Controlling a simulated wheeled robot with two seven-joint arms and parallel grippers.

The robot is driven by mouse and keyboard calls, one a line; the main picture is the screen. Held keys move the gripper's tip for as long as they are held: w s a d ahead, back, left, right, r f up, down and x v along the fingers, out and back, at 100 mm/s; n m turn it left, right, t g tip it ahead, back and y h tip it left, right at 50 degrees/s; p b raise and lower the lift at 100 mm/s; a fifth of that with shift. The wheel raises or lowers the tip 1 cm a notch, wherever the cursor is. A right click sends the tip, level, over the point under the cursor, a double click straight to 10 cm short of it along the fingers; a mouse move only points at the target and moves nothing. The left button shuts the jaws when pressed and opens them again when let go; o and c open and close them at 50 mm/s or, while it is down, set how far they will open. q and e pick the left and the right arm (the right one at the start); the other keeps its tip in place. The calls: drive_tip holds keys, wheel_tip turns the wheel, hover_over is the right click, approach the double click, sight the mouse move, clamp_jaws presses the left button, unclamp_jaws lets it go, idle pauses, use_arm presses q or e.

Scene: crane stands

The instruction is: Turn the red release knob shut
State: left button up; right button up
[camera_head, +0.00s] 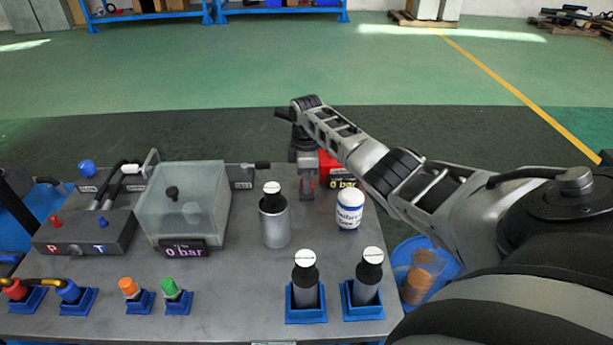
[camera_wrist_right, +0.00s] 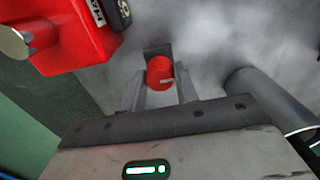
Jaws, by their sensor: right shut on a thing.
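The red release knob (camera_wrist_right: 160,73) shows in the right wrist view, a short red cylinder with a pale mark on its face, in front of a small dark block. My right gripper (camera_wrist_right: 160,88) has one finger on each side of it and is shut on it. In the head view my right gripper (camera_head: 306,188) points down at the back of the table, just left of the red box (camera_head: 331,166) with a "0 bar" display. The knob is mostly hidden there by the gripper. My left gripper is not in view.
A metal cylinder with a black top (camera_head: 275,226) stands just in front of my right gripper. A white labelled jar (camera_head: 350,212) is to its right. A clear box (camera_head: 181,205) stands left. Two black-topped bottles in blue holders are at the front. A blue bucket (camera_head: 447,268) is beside the table.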

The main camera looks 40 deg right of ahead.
idle(0.3)
drive_tip(key=o, duration=1)
drive_tip(key=shift+r, duration=0.1)
wheel_tip(320, 180, up, 16)
drive_tip(key=shift+f+b, duration=0.1)
drive_tip(key=shift+b, duration=0.45)
